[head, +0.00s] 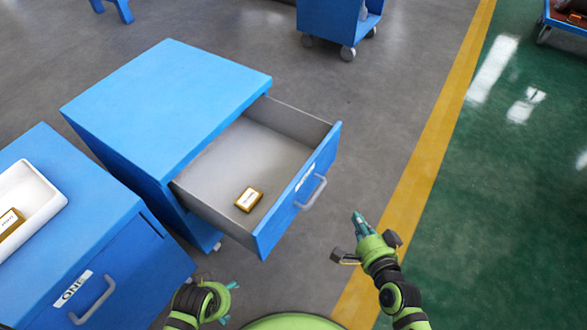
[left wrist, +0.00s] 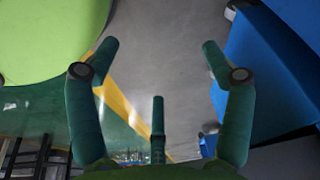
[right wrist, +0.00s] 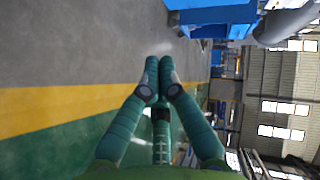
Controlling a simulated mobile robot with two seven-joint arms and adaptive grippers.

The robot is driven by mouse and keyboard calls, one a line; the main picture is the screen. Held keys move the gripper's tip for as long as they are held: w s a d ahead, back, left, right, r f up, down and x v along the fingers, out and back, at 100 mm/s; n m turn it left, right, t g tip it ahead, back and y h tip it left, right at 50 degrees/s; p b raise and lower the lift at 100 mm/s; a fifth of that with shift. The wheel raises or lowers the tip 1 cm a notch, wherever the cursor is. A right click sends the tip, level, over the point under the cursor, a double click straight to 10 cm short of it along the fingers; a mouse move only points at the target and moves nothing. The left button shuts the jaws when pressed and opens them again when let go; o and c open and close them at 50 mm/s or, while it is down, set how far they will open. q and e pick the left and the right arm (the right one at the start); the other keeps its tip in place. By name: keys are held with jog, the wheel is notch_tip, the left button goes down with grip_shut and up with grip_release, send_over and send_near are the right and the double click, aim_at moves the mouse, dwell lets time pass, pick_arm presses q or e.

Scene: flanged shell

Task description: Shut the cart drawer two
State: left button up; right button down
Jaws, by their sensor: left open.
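The blue cart (head: 165,95) in the middle of the head view has its grey-lined drawer (head: 220,165) pulled far out toward the lower right. The drawer's blue front (head: 275,222) has a grey handle (head: 315,192) and a white label too slanted to read. My right gripper (head: 357,217) is right of and below the handle, apart from it. Its fingers meet with nothing between them in the right wrist view (right wrist: 152,65). My left gripper (head: 231,301) is low, below the drawer and beside the other cart. Its fingers are spread and empty in the left wrist view (left wrist: 160,50).
A small orange and white box (head: 249,199) lies in the open drawer. A blue cart labelled ONE (head: 95,235) stands at left with its drawer shut and a white tray (head: 45,190) on top. Another blue cart (head: 335,22) stands behind. Floor right of the drawer is clear.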

notch_tip(320, 180, up, 10)
jog(key=w+m+t+y+b, duration=0.1)
jog(key=w+m+t+b, duration=0.1)
jog(key=m+t+b, duration=0.15)
pick_arm(q)
notch_tip(320, 180, up, 9)
jog(key=t+b, duration=0.1)
jog(key=shift+b, duration=0.3)
pick_arm(e)
jog(key=w+a, duration=0.7)
jog(key=w, duration=0.4)
jog(key=shift+w, duration=0.25)
pick_arm(q)
jog(key=shift+a+f, duration=0.1)
jog(key=shift+a, duration=0.05)
